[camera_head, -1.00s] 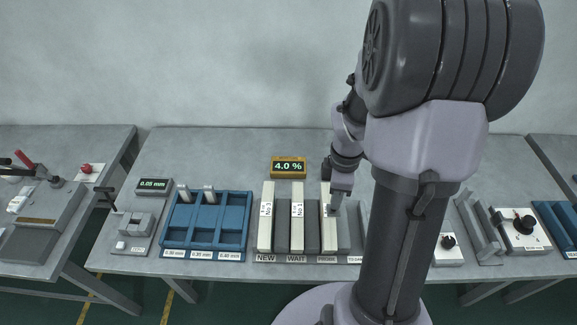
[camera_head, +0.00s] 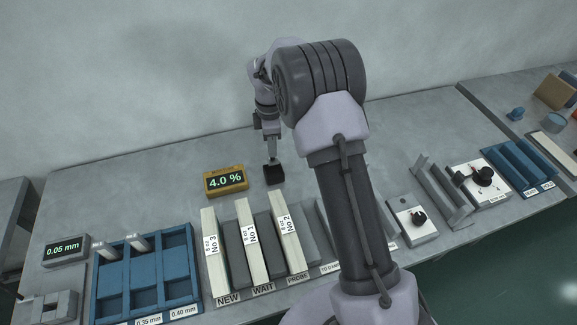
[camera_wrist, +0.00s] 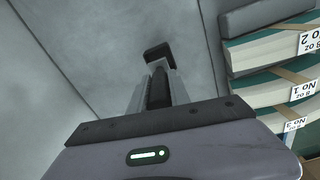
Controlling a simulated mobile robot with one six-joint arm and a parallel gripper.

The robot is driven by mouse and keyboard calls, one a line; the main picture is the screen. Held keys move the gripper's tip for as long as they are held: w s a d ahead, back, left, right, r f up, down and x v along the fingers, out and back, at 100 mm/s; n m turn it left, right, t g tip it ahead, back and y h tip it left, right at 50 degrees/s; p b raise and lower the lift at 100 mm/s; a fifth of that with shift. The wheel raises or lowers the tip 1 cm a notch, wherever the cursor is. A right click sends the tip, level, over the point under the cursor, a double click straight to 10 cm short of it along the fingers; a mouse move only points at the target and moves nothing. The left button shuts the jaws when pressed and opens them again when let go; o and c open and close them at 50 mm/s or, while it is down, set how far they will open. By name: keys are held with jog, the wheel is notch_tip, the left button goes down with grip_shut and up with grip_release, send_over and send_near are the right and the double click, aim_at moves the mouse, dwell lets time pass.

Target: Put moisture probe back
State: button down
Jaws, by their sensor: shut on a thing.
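My gripper (camera_head: 271,152) points down at the back of the bench, right of the yellow meter (camera_head: 226,181) reading 4.0 %. It is shut on the moisture probe, which shows as a dark narrow piece (camera_wrist: 159,90) between the fingers in the wrist view. A small black block (camera_head: 274,175), seemingly the probe's holder, stands just below the fingertips. It also shows past the fingertips in the wrist view (camera_wrist: 158,50). The probe's lower end is hard to make out, and I cannot tell whether it touches the block.
Pale stacks labelled No 3 (camera_head: 214,255), No 1 (camera_head: 251,245) and No 2 (camera_head: 289,240) stand in the rack in front. A blue tray (camera_head: 145,275) is at the left. White knob units (camera_head: 414,220) are at the right. The bench behind the rack is mostly clear.

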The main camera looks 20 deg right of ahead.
aim_at(272, 159)
notch_tip(272, 159, down, 8)
jog(key=shift+r+b, duration=0.15)
jog(key=shift+b, duration=0.9)
jog(key=c, duration=1.2)
grip_release()
